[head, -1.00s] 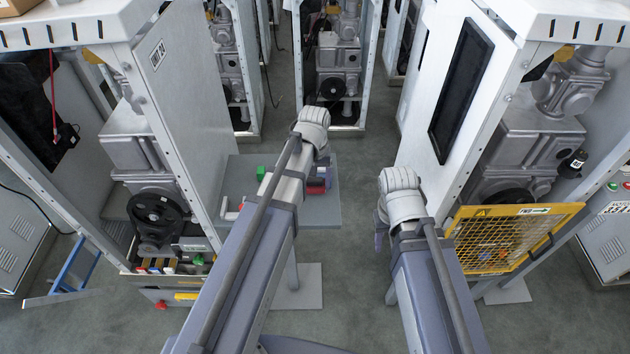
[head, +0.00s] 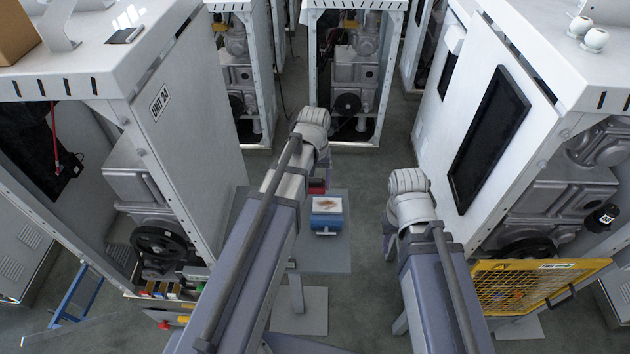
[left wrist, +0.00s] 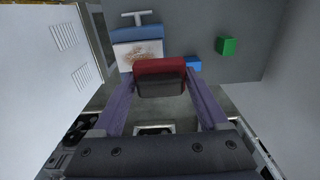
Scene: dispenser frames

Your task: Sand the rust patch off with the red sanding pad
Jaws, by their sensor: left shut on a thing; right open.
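My left gripper (left wrist: 158,86) is shut on the red sanding pad (left wrist: 160,68), which has a dark near face. The pad shows in the head view (head: 317,187) as a small red patch beside my arm. The rust patch (left wrist: 139,54) is a brown stain on a pale plate held in a blue vise (left wrist: 136,33); it also shows in the head view (head: 326,205). In the wrist view the pad is just right of the plate and overlaps its corner; I cannot tell whether they touch. My right gripper (head: 388,242) is open and empty, partly hidden by its arm.
The vise stands on a grey table (head: 325,262). A green block (left wrist: 226,46) and a blue block (left wrist: 193,63) lie right of the pad in the wrist view. White cabinets (head: 185,130) stand on both sides. A yellow mesh guard (head: 535,285) is at the right.

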